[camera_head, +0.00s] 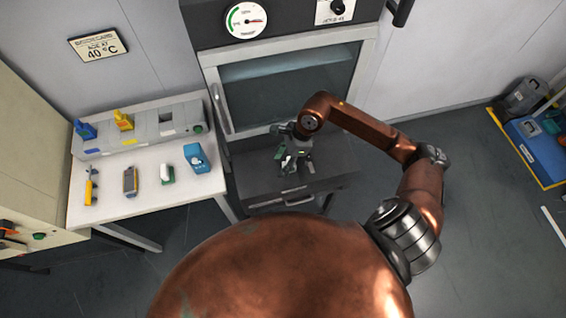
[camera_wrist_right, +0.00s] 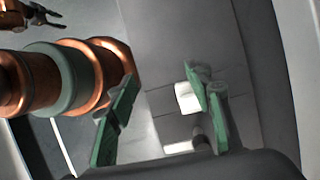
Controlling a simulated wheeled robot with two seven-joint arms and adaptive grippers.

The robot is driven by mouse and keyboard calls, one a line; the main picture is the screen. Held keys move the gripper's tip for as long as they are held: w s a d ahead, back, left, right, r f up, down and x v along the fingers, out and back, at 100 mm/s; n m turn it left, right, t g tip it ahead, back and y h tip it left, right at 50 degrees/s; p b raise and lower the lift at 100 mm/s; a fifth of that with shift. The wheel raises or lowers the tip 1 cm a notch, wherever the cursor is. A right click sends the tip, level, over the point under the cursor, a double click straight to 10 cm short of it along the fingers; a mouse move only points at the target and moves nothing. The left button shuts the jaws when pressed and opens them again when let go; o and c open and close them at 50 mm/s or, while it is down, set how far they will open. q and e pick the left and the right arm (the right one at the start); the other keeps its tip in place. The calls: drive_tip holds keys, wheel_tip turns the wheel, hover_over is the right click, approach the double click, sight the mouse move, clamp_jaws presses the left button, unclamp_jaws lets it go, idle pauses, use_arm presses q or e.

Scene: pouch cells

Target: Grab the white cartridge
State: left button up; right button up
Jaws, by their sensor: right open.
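In the right wrist view, a small white block (camera_wrist_right: 187,97) lies on a dark grey surface, beyond and between the green-tipped fingers of my right gripper (camera_wrist_right: 162,118). A second pale piece (camera_wrist_right: 180,147) is partly hidden by a finger. In the head view my right gripper (camera_head: 293,160) points down over the dark shelf (camera_head: 262,178) before the oven; its fingers are apart and nothing shows gripped. A white piece with a green part (camera_head: 167,174) stands on the left table. I cannot tell which is the cartridge. A dark gripper, seemingly my left (camera_wrist_right: 42,14), shows small at the wrist view's top left.
The white table (camera_head: 140,205) at left also holds a yellow tool (camera_head: 90,187), a grey device (camera_head: 130,181) and a blue device (camera_head: 196,158). A grey rack (camera_head: 150,133) stands behind them. The glass-fronted oven (camera_head: 290,90) rises behind the shelf.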

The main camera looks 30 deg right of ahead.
drive_tip(key=d+h, duration=0.1)
drive_tip(key=d, duration=0.1)
drive_tip(key=d+h, duration=0.1)
drive_tip(key=d, duration=0.2)
drive_tip(key=shift+w+d+f, duration=0.15)
drive_tip(key=shift+w+f, duration=0.05)
drive_tip(key=shift+d+f+n+g, duration=0.2)
drive_tip(key=shift+d+n+g, duration=0.1)
drive_tip(key=shift+d, duration=0.05)
drive_tip(key=f, duration=0.2)
drive_tip(key=w+a+f, duration=0.1)
drive_tip(key=f, duration=0.4)
drive_tip(key=shift+w+a+f+p, duration=0.15)
drive_tip(key=shift+a+p, duration=0.15)
drive_tip(key=shift+p, duration=0.05)
clamp_jaws()
